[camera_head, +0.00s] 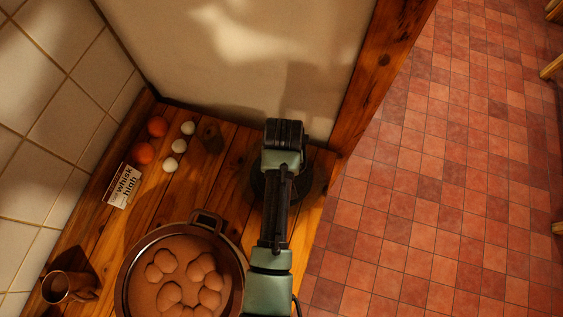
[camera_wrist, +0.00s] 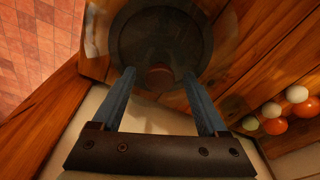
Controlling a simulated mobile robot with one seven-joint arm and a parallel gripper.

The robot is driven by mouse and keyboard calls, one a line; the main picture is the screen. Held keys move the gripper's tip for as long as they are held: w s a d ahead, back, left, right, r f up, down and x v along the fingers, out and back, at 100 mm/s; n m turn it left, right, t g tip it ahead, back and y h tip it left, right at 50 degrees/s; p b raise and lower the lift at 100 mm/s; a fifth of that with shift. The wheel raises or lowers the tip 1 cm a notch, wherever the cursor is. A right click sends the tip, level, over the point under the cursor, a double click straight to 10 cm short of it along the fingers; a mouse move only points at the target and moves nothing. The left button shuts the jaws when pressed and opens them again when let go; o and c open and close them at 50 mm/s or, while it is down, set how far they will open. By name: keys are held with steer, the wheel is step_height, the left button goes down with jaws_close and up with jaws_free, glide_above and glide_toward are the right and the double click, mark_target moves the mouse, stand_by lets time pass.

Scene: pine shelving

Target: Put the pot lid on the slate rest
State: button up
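The pot lid (camera_wrist: 230,62) looks like clear glass with a small reddish-brown knob, seen in the wrist view. It lies over a dark round disc, the slate rest (camera_wrist: 200,22), and seems wider than it. Whether the lid bears fully on the slate is hard to tell. My gripper (camera_wrist: 158,74) is open, its two fingers on either side of the knob with a gap to each. In the head view the slate rest (camera_head: 307,182) is a dark round patch partly hidden by my arm; my fingers are hidden there.
A brown pot (camera_head: 124,272) with several rounded brown pieces stands uncovered on the shelf. A metal mug (camera_head: 57,290), a "whisk high" card (camera_head: 124,186), white eggs (camera_head: 179,146) and orange-red round items (camera_head: 143,153) are to the left. The wall and a wooden post (camera_head: 372,85) stand close by.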

step_height(320, 180, up, 12)
steer(key=s, duration=0.1)
steer(key=shift+s+b, duration=0.3)
steer(key=shift+s, duration=0.1)
stand_by(0.6)
